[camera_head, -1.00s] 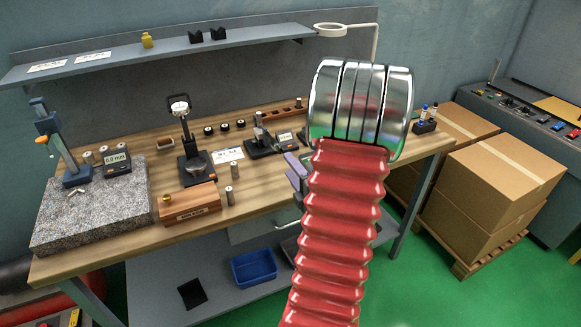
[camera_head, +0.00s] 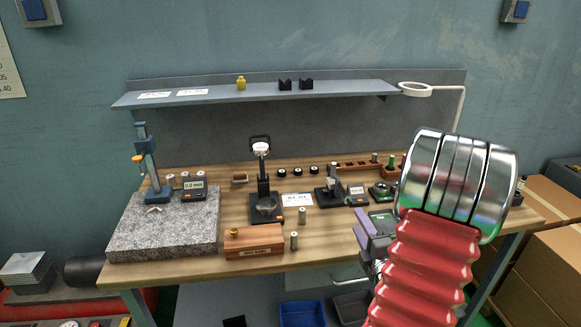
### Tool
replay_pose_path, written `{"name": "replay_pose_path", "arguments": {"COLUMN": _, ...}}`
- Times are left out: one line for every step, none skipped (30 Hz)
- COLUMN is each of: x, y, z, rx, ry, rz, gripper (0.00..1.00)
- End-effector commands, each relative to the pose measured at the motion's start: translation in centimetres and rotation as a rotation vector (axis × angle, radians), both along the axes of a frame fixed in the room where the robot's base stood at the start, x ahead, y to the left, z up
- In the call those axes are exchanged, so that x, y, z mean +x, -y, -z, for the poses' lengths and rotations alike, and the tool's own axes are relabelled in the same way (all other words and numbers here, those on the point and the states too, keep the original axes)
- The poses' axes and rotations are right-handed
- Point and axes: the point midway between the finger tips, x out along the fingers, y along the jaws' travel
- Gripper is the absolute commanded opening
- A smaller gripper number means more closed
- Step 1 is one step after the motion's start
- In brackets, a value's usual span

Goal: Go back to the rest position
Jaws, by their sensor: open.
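My arm, with a red ribbed sleeve and shiny metal rings, fills the right side of the head view. Part of the gripper is hidden behind the sleeve.
The wooden bench (camera_head: 190,272) carries a granite plate (camera_head: 165,240), a wooden block (camera_head: 254,242), a black stand (camera_head: 264,205), small metal cylinders and gauges. A shelf (camera_head: 205,96) runs behind. Cardboard boxes (camera_head: 553,205) stand at right. A blue bin (camera_head: 302,313) sits below.

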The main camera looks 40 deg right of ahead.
Motion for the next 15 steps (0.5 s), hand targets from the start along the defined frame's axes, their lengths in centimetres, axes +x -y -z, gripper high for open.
{"name": "replay_pose_path", "arguments": {"x": 0.0, "y": 0.0, "z": 0.0, "rx": 0.0, "ry": 0.0, "rz": 0.0, "gripper": 0.42}}
{"name": "replay_pose_path", "arguments": {"x": 0.0, "y": 0.0, "z": 0.0, "rx": 0.0, "ry": 0.0, "rz": 0.0, "gripper": 0.42}}
{"name": "replay_pose_path", "arguments": {"x": 0.0, "y": 0.0, "z": 0.0, "rx": 0.0, "ry": 0.0, "rz": 0.0, "gripper": 0.42}}
{"name": "replay_pose_path", "arguments": {"x": 0.0, "y": 0.0, "z": 0.0, "rx": 0.0, "ry": 0.0, "rz": 0.0, "gripper": 0.42}}
{"name": "replay_pose_path", "arguments": {"x": 0.0, "y": 0.0, "z": 0.0, "rx": 0.0, "ry": 0.0, "rz": 0.0, "gripper": 0.42}}
{"name": "replay_pose_path", "arguments": {"x": 0.0, "y": 0.0, "z": 0.0, "rx": 0.0, "ry": 0.0, "rz": 0.0, "gripper": 0.42}}
{"name": "replay_pose_path", "arguments": {"x": 0.1, "y": 0.0, "z": 0.0, "rx": 0.001, "ry": 0.0, "rz": -0.001, "gripper": 0.42}}
{"name": "replay_pose_path", "arguments": {"x": 0.2, "y": -0.1, "z": -0.1, "rx": 0.003, "ry": -0.002, "rz": -0.002, "gripper": 0.42}}
{"name": "replay_pose_path", "arguments": {"x": 0.4, "y": -0.2, "z": -0.1, "rx": 0.009, "ry": -0.005, "rz": -0.003, "gripper": 0.42}}
{"name": "replay_pose_path", "arguments": {"x": 0.6, "y": -0.2, "z": -0.2, "rx": 0.015, "ry": -0.009, "rz": -0.004, "gripper": 0.42}}
{"name": "replay_pose_path", "arguments": {"x": 0.9, "y": -0.3, "z": -0.3, "rx": 0.023, "ry": -0.012, "rz": -0.005, "gripper": 0.42}}
{"name": "replay_pose_path", "arguments": {"x": 1.4, "y": -0.6, "z": -0.4, "rx": 0.037, "ry": -0.019, "rz": -0.008, "gripper": 0.42}}
{"name": "replay_pose_path", "arguments": {"x": 1.8, "y": -0.7, "z": -0.5, "rx": 0.05, "ry": -0.025, "rz": -0.01, "gripper": 0.42}}
{"name": "replay_pose_path", "arguments": {"x": 2.3, "y": -1.0, "z": -0.7, "rx": 0.065, "ry": -0.031, "rz": -0.012, "gripper": 0.42}}
{"name": "replay_pose_path", "arguments": {"x": 3.0, "y": -1.3, "z": -0.9, "rx": 0.088, "ry": -0.041, "rz": -0.012, "gripper": 0.42}}
